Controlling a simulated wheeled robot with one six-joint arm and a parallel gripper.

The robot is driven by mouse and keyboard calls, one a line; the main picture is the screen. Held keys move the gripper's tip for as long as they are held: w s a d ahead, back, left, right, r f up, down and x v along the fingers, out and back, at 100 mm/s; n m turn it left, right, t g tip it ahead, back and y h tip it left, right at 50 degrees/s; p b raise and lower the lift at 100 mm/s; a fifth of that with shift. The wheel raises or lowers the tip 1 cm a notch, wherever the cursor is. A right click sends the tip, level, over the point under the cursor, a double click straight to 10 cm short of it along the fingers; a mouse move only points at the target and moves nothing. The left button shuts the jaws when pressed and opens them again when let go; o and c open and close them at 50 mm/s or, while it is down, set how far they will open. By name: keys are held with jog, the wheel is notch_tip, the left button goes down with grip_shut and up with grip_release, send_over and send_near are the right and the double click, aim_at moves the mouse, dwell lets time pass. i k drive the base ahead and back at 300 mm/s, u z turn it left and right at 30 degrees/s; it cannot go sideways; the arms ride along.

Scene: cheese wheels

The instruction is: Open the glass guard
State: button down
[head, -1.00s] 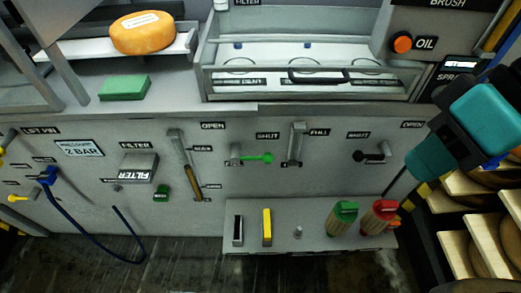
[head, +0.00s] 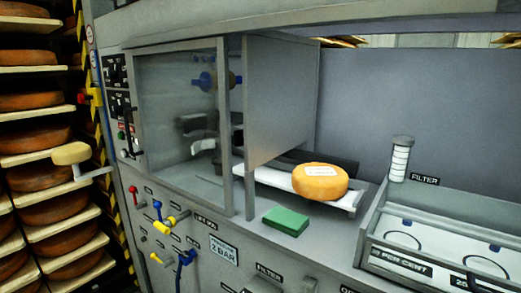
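The glass guard (head: 165,120) is a framed clear pane on the left front of the grey machine in the head view. It covers the left bay, and dark parts and a blue shaft fitting (head: 208,80) show through it. A dark upright handle (head: 128,117) is near the pane's left edge; I cannot tell whether it belongs to the guard. Right of the pane, a grey panel (head: 280,100) stands beside an open bay. My gripper is not in view.
An orange cheese wheel (head: 320,181) with a label lies on a white tray (head: 275,179). A green block (head: 286,221) is on the ledge. Colored valves stick out below the guard. A cheese rack (head: 40,150) stands at left, and a filter basin (head: 430,260) at right.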

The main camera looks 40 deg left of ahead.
aim_at(220, 43)
jog(key=u, duration=2.05)
jog(key=k, duration=0.4)
jog(key=u, duration=1.55)
jog(key=i, duration=1.4)
jog(key=z, duration=0.8)
jog(key=i, duration=0.65)
jog(key=z, duration=0.75)
